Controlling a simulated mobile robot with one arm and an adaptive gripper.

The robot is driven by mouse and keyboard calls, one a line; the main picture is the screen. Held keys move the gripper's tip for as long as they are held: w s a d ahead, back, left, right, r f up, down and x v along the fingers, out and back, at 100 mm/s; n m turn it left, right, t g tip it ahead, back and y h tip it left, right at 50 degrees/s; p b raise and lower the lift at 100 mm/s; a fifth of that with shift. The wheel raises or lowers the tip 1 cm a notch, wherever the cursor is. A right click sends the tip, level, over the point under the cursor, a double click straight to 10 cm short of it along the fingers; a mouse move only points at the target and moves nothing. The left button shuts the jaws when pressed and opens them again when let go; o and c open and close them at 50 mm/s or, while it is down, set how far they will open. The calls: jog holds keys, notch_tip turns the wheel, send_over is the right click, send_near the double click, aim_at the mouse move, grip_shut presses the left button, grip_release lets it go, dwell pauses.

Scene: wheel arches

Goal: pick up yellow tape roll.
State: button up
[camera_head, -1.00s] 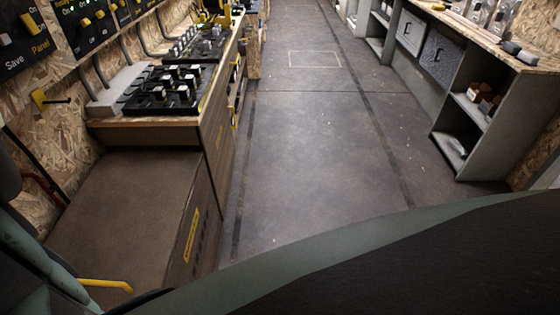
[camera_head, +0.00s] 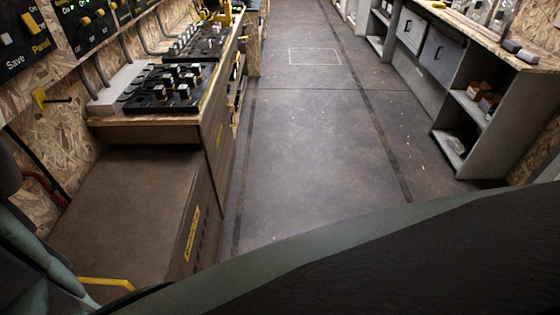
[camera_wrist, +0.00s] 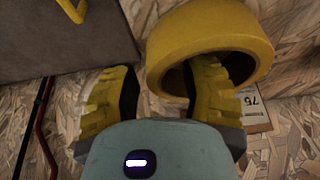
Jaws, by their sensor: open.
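The yellow tape roll (camera_wrist: 212,30) is a thick ring at the top centre of the wrist view. My gripper (camera_wrist: 163,72) is open, with two ridged yellow fingers pointing toward the roll. The right finger reaches into the roll's hole. The left finger is outside the ring, to its left, with a gap to the roll's wall. The roll's wall lies between the two fingers. The roll and the gripper do not show in the head view.
A brown cabinet (camera_head: 125,210) with a yellow handle (camera_head: 107,283) stands at the left in the head view. Chipboard (camera_wrist: 292,45) lies behind the roll. A paper label (camera_wrist: 254,104) shows beside the right finger. Dark and red cables (camera_wrist: 38,130) run at the left. The floor aisle (camera_head: 310,140) is clear.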

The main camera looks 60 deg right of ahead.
grip_shut()
dwell(0.4)
